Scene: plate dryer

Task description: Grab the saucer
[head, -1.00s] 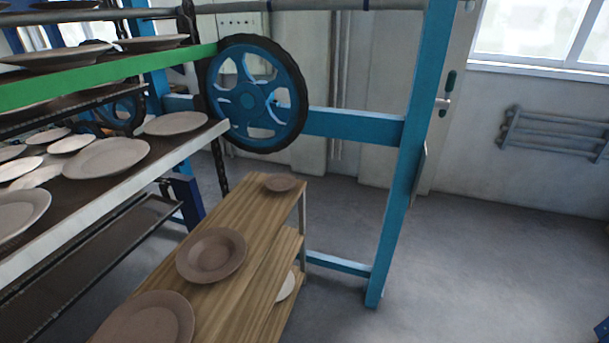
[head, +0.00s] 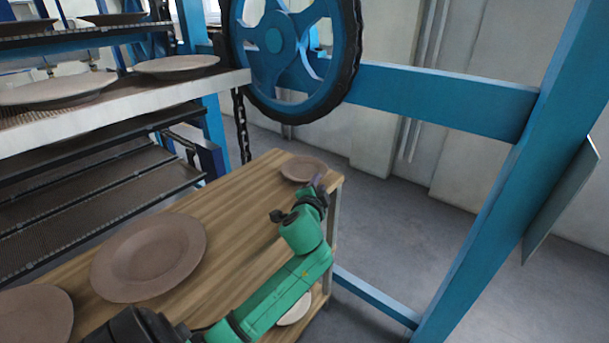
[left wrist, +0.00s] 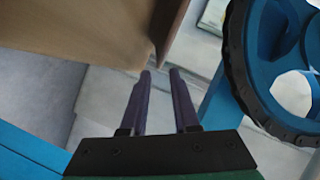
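The saucer (head: 303,167), a small brown dish, lies at the far end of the wooden table (head: 238,205) in the head view. My left gripper (head: 319,184) is at the saucer's near right side, close to the table's corner. Its dark fingers overlap the saucer's near edge in the picture; I cannot tell whether they touch it. My right gripper is not in view.
A large brown plate (head: 150,256) and another brown plate (head: 28,318) lie nearer on the table. A blue wheel (head: 275,40) and a blue frame post (head: 515,190) stand beyond and right. The dryer rack (head: 120,105) with plates is at left.

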